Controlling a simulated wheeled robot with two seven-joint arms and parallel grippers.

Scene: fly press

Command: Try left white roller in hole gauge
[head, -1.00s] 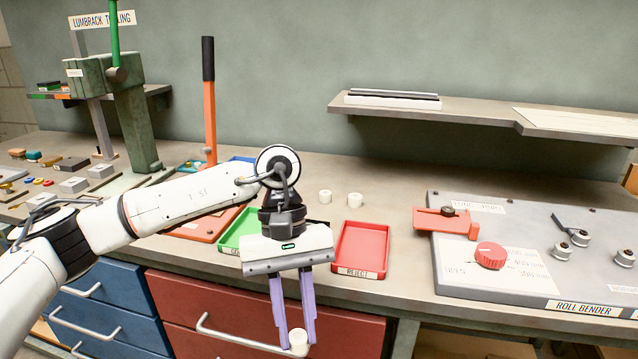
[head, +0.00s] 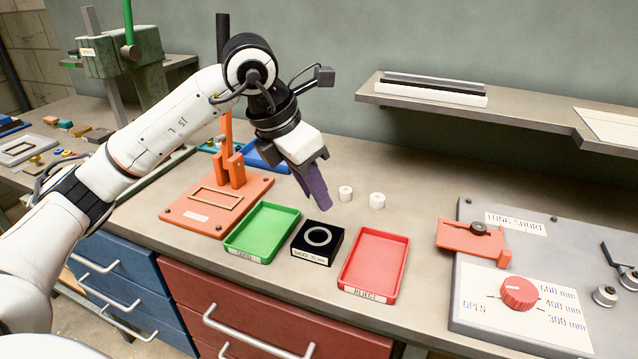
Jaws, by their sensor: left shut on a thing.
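The hole gauge is a black block (head: 317,258) with a pale ring around a dark round hole on its top, on the bench between a green tray and a red tray. My left gripper (head: 319,205) tilts above and behind the gauge, its purple fingers seen edge-on. It is shut on a white roller, which the fingers hide in this view. Two other white rollers stand on the bench, a left one (head: 345,193) just right of the fingers and a right one (head: 377,200). My right gripper is not in view.
The green tray (head: 235,247) is left of the gauge and the red REJECT tray (head: 400,270) right of it. An orange fixture (head: 170,212) stands further left. The roll bender plate (head: 470,320) is at right, under a wall shelf (head: 520,120). Bench behind the standing rollers is clear.

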